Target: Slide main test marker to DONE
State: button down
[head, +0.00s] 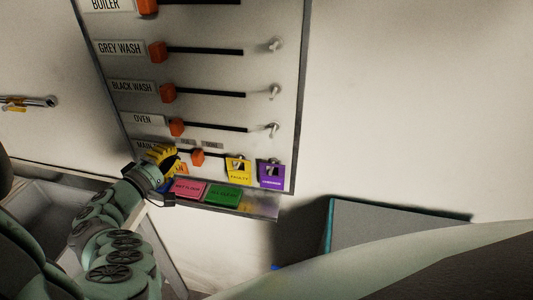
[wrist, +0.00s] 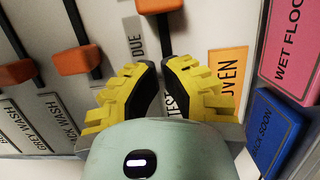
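The main test marker (head: 197,157) is an orange block on the lowest slot of the wall panel, below two small labels whose words are too small to read in the head view. In the wrist view the marker (wrist: 158,5) is cut off at the top edge, with a DUE label (wrist: 135,37) to its left. My yellow-fingered gripper (head: 174,153) is just left of the marker, in front of the row's name label, and apart from the marker. In the wrist view my gripper (wrist: 161,63) shows a narrow gap between its fingers, with nothing held; part of the word TEST shows behind.
Above are the oven marker (head: 177,127) and black wash marker (head: 168,93). An orange OVEN card (wrist: 228,70) is close to the right finger. Pink (head: 188,189) and green (head: 223,196) cards sit below; yellow (head: 238,176) and purple (head: 271,180) tags hang right.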

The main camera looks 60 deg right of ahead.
aim_at(197, 160)
jog(key=shift+s+d+p, duration=0.25)
jog(key=shift+s+d, duration=0.05)
jog(key=shift+s, duration=0.4)
jog(key=shift+s+d+p, duration=0.25)
jog(key=shift+s+d, duration=0.05)
jog(key=shift+s, duration=0.4)
jog(key=shift+s+d, duration=0.25)
jog(key=shift+s, duration=0.4)
jog(key=shift+s+d, duration=0.3)
jog(key=shift+s, duration=0.3)
jog(key=shift+s+d, duration=0.25)
jog(key=shift+s, duration=0.4)
jog(key=shift+w, duration=0.1)
